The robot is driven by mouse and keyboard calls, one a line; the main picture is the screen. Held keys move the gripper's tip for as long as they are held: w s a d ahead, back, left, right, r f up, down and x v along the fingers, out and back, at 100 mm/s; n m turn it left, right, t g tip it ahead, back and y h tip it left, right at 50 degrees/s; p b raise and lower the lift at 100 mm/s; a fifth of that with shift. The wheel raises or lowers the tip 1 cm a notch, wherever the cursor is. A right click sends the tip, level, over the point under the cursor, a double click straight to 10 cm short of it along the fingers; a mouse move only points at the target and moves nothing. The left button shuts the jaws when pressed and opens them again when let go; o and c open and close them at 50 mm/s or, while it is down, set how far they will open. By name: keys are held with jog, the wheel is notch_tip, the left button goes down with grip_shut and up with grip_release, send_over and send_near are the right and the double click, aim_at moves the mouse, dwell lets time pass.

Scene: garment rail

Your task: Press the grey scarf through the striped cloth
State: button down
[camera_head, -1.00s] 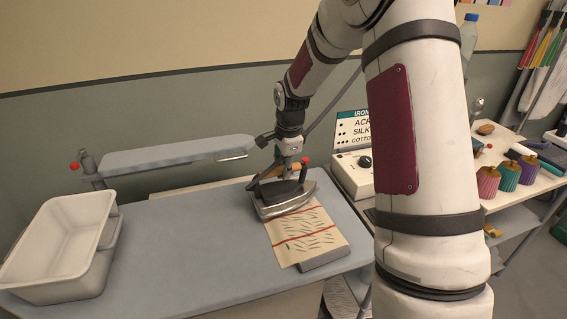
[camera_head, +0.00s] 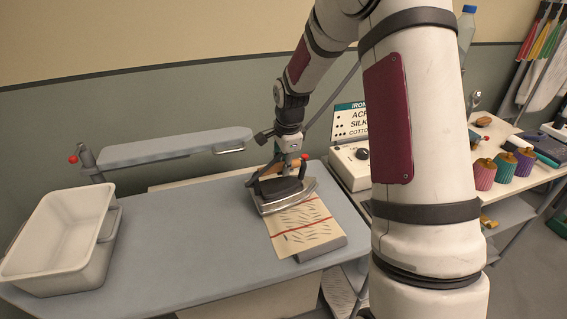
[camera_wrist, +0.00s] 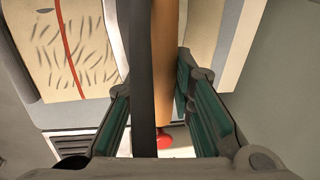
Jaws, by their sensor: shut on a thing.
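My gripper (camera_head: 289,163) is shut on the handle of the iron (camera_head: 284,193). The wooden handle (camera_wrist: 165,70) shows between the green-padded fingers in the wrist view. The iron rests flat on the far part of the striped cloth (camera_head: 306,231), which is cream with red lines and dark dashes. The cloth also shows at the upper left of the wrist view (camera_wrist: 70,45). Under the cloth lies the grey scarf (camera_head: 322,249), of which a strip shows at the near right edge. The cloth hides the rest.
The blue-grey board (camera_head: 190,240) is clear left of the cloth. A white tub (camera_head: 60,240) stands at its left end, and a narrow sleeve board (camera_head: 175,147) at the back. A control box (camera_head: 352,168) with a fabric sign stands close right of the iron.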

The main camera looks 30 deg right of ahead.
jog(key=shift+w+f, duration=0.1)
jog(key=shift+f, duration=0.55)
jog(key=shift+s+f, duration=0.2)
dwell(2.3)
jog(key=shift+r, duration=0.1)
jog(key=shift+w+r, duration=0.1)
jog(key=shift+r, duration=1.1)
jog(key=s+p, duration=0.3)
jog(key=s, duration=0.4)
jog(key=shift+a+p, duration=0.4)
jog(key=shift+f+b, duration=0.35)
jog(key=shift+f, duration=0.85)
dwell(1.2)
